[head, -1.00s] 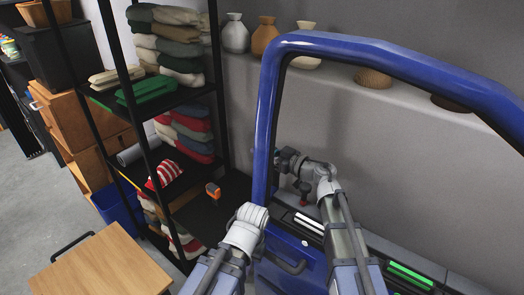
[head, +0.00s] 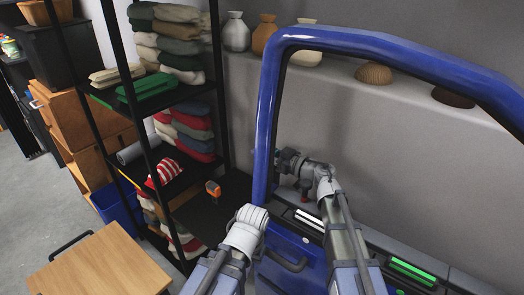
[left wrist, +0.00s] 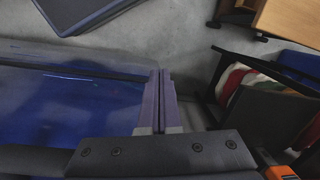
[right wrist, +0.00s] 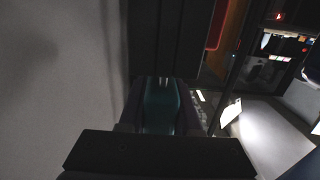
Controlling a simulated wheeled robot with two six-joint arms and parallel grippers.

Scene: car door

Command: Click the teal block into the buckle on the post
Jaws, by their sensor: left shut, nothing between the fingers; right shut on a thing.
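The teal block (right wrist: 163,105) shows in the right wrist view between the fingers of my right gripper (right wrist: 160,112), which is shut on it. Small bright metal prongs (right wrist: 160,82) show at its far end, up against a tall dark form (right wrist: 165,40). I cannot tell whether this form is the buckle or the post, nor whether the block is seated. In the head view my right gripper (head: 284,163) is by the blue door frame, and the block cannot be made out. My left gripper (left wrist: 160,92) is shut and empty, beside the blue door panel in its wrist view.
The blue car door (head: 266,150) stands in front of me, its window frame arching over my right arm. A black shelf rack (head: 150,140) with folded clothes stands to the left. A wooden table (head: 98,268) is at lower left. Vases (head: 236,35) stand along the wall ledge.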

